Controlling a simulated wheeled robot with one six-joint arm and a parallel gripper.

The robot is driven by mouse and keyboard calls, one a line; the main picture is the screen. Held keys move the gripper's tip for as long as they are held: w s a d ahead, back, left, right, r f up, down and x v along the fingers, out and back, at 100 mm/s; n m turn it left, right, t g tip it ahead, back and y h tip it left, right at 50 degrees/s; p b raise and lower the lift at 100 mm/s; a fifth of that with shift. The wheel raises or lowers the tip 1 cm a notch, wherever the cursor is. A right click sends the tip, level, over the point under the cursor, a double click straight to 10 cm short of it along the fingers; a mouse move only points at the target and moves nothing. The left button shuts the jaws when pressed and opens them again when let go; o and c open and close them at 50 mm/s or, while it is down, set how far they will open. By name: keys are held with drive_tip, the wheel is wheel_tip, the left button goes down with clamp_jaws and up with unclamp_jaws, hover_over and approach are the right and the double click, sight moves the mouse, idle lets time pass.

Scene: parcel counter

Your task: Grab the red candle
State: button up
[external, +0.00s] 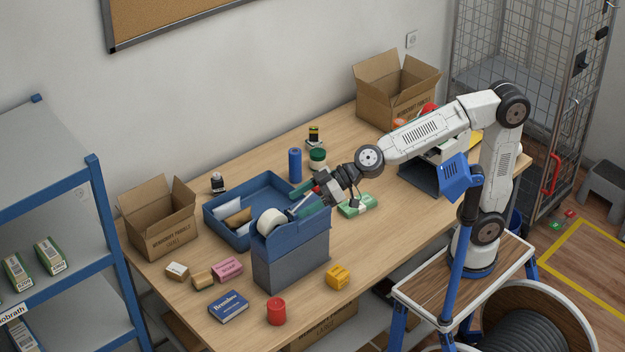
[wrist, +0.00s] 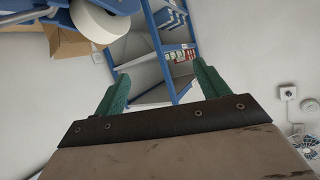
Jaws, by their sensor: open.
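The red candle (external: 276,311), a short red cylinder, stands upright near the front edge of the table in the external view. The wrist view does not show it.
An open carton (external: 162,225) stands at the left.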

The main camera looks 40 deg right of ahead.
drive_tip(key=s+a+f, duration=0.3)
drive_tip(key=s+a, duration=0.3)
drive_tip(key=a, duration=0.1)
drive_tip(key=t, duration=0.1)
approach(276, 307)
drive_tip(key=w+f, duration=0.2)
drive_tip(key=f, duration=0.1)
drive_tip(key=shift+w+a, duration=0.1)
drive_tip(key=shift+a, duration=0.3)
drive_tip(key=shift+w+a+f, duration=0.1)
drive_tip(key=shift+a+f, duration=0.05)
drive_tip(key=shift+a, duration=0.05)
drive_tip(key=x, duration=0.7)
drive_tip(key=shift+a, duration=0.2)
